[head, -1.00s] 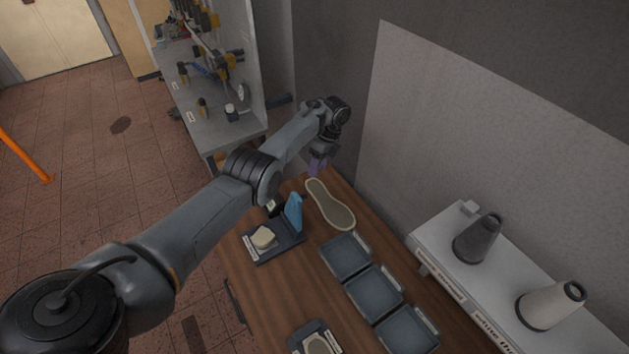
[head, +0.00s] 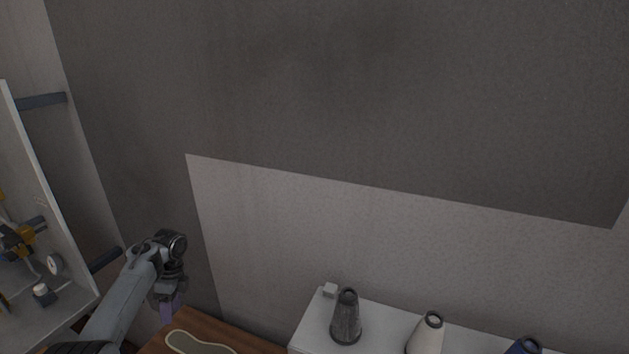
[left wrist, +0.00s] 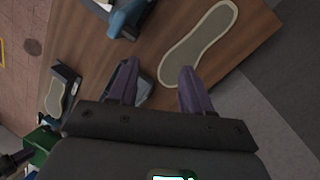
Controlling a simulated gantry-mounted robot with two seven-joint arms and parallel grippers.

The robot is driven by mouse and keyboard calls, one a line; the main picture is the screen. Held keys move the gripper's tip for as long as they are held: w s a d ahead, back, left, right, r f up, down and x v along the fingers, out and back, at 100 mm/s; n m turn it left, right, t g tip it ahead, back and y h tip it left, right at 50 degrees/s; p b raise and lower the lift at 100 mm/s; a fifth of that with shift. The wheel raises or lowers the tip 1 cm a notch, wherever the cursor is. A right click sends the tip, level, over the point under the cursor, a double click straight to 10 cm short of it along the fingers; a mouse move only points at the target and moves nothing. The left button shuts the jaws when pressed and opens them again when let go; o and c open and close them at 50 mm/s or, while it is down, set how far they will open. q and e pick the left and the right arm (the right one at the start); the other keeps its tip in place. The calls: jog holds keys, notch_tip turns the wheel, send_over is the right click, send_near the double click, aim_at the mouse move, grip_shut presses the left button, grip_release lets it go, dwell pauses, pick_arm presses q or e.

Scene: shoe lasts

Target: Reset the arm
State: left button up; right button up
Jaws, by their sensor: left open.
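My left gripper (head: 172,305) shows at the lower left of the head view, at the far end of my left arm, above the table's back corner. In the left wrist view its two purple fingers (left wrist: 157,88) are apart with nothing between them. A sole-shaped piece (left wrist: 198,42) with a pale rim lies on the wooden table (left wrist: 258,30) beyond the fingertips. Its upper end also shows at the bottom of the head view (head: 197,343).
A white shelf (head: 312,325) along the wall holds a dark cone (head: 346,318), a cream cone (head: 426,334) and a blue one (head: 524,346). A tool rack (head: 48,210) stands at the left.

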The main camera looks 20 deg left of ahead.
pick_arm(q)
jog(key=s+d+f+n+t+y, duration=0.1)
jog(key=s+d+f+n+y, duration=0.1)
jog(key=d+f, duration=0.4)
jog(key=s+d+f+n+t+y, duration=0.1)
jog(key=s+d+f+n, duration=0.15)
jog(key=f, duration=0.45)
jog(key=s+d+f+n+t, duration=0.2)
jog(key=s+d+f, duration=0.2)
jog(key=s+d, duration=0.5)
jog(key=s+d+r+n+t+h, duration=0.1)
jog(key=s+d+r+n+h, duration=0.15)
jog(key=s+d+r, duration=0.45)
jog(key=s+d+r+n+t+h, duration=0.2)
jog(key=s+d+n, duration=0.1)
jog(key=s+d, duration=0.75)
notch_tip(320, 180, up, 14)
jog(key=a+p, duration=0.1)
jog(key=p, duration=1.3)
jog(key=shift+s+a+y, duration=0.2)
jog(key=shift+a+y, duration=0.15)
jog(key=shift+r, duration=0.1)
